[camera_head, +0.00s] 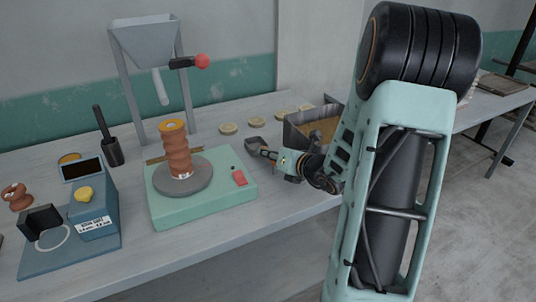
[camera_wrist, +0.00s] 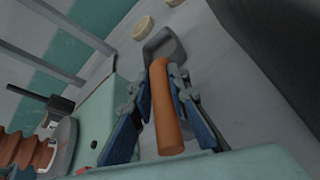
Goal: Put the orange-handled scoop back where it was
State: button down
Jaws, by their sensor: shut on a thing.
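The orange-handled scoop (camera_wrist: 165,100) lies between my gripper's blue finger pads in the wrist view. Its grey pan (camera_wrist: 164,46) points to the top of that view, away from my palm. My gripper (camera_wrist: 160,88) is shut on the orange handle. In the head view my gripper (camera_head: 280,161) is low over the table, right of the green turntable machine. The scoop's dark pan (camera_head: 255,145) shows at its left end there, while the handle is mostly hidden by the fingers. I cannot tell whether the scoop touches the table.
The green machine (camera_head: 220,209) carries a brown ridged clay piece (camera_head: 177,152). A grey bin (camera_head: 294,137) with brown contents stands behind my gripper. Several pale discs (camera_head: 256,121) lie at the back. A hopper stand (camera_head: 127,85) and a blue scale (camera_head: 92,225) are farther left.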

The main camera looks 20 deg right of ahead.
jog(key=c, duration=1.8)
grip_release()
jog(key=shift+f, duration=0.1)
jog(key=shift+c, duration=0.2)
jog(key=shift+r, duration=0.25)
jog(key=p+v, duration=0.2)
jog(key=v, duration=0.9)
jog(key=shift+s+d, duration=0.1)
jog(key=shift+s, duration=0.15)
jog(key=shift+s+r, duration=0.1)
jog(key=shift+s, duration=0.15)
